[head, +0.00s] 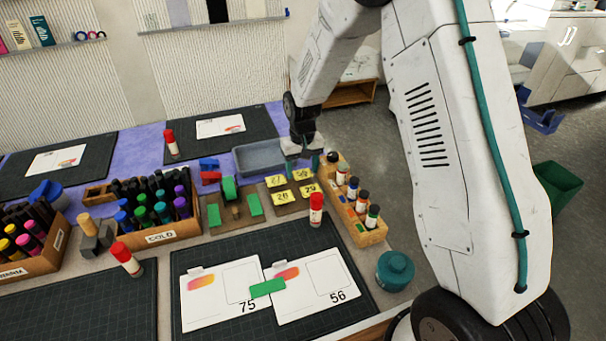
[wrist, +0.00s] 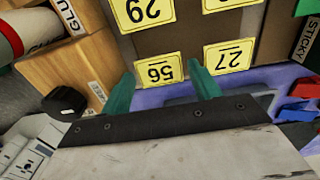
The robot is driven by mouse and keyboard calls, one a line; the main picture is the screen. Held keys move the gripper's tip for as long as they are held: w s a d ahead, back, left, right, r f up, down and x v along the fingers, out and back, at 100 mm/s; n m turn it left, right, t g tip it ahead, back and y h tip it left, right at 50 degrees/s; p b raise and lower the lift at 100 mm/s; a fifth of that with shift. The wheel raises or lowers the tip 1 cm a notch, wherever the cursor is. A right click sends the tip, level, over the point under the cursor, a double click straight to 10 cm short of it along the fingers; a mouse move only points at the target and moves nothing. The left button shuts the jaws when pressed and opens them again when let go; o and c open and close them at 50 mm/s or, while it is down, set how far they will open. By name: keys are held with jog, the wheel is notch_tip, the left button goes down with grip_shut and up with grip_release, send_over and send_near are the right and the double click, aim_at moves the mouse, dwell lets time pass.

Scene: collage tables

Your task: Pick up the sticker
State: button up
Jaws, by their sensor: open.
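Several yellow number stickers lie on a brown board (wrist: 190,45). The sticker 56 (wrist: 158,70) shows upside down between my fingertips in the wrist view. The stickers 27 (wrist: 228,56) and 29 (wrist: 143,11) lie near it, and a fourth is cut off at the top edge. In the head view they form two rows, with 56 (head: 302,174) at the back right and 27 (head: 275,181) at the back left. My gripper (head: 303,163) is open with nothing in it, just over the back right of the board. Whether the fingertips touch the board I cannot tell.
A wooden glue rack (head: 368,232) stands right of the board and a grey tray (head: 262,160) behind it. A red-capped glue stick (head: 316,210) stands in front. Cards marked 75 (head: 215,305) and 56 (head: 325,300) lie on the dark mat, a green strip across them.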

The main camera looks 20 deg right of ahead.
jog(key=shift+f, duration=0.15)
jog(key=c, duration=0.5)
jog(key=shift+o, duration=0.2)
